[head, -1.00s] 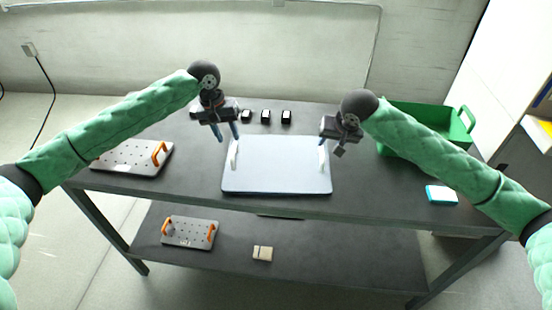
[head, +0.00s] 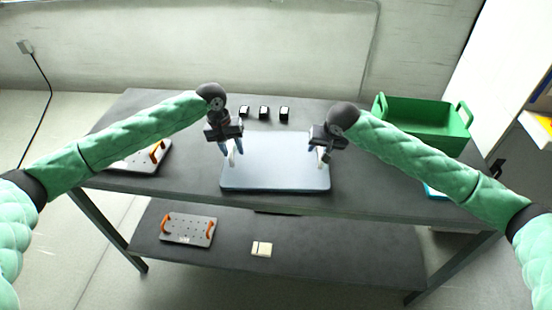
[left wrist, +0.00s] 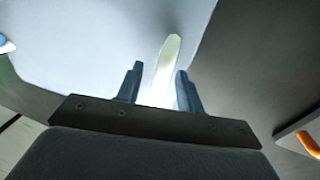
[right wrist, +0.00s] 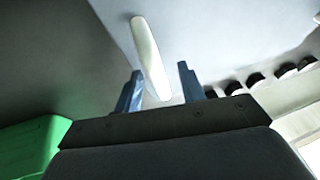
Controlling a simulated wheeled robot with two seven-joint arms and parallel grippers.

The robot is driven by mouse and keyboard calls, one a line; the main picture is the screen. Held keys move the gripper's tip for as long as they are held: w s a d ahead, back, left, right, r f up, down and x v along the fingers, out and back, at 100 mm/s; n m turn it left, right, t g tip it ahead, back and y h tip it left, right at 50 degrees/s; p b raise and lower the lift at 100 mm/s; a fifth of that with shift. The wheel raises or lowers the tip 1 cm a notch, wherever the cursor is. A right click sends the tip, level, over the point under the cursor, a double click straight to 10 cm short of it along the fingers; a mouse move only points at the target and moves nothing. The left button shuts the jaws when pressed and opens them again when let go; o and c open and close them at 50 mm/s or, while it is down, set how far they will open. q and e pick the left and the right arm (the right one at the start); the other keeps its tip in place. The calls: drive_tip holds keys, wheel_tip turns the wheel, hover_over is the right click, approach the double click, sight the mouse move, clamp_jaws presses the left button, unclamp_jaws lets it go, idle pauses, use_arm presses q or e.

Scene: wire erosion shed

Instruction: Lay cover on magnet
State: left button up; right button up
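The cover, a pale blue-grey rectangular panel (head: 276,165) with a white handle on each short side, lies flat at the middle of the bench top. My left gripper (head: 230,152) is open at its left handle. In the left wrist view that white handle (left wrist: 166,65) stands between the two spread blue fingers (left wrist: 159,85). My right gripper (head: 322,152) is open at the right handle. In the right wrist view this handle (right wrist: 150,58) reaches between the spread fingers (right wrist: 160,85). I cannot tell which thing is the magnet; a perforated plate with orange handles (head: 188,229) lies on the lower shelf.
Another orange-handled plate (head: 132,163) lies at the bench's left, partly behind my arm. Three small black blocks (head: 263,112) stand behind the panel. A green bin (head: 425,118) stands at the back right. A beige block (head: 261,249) lies on the lower shelf.

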use_arm(q)
clamp_jaws()
use_arm(e)
clamp_jaws()
idle(1.3)
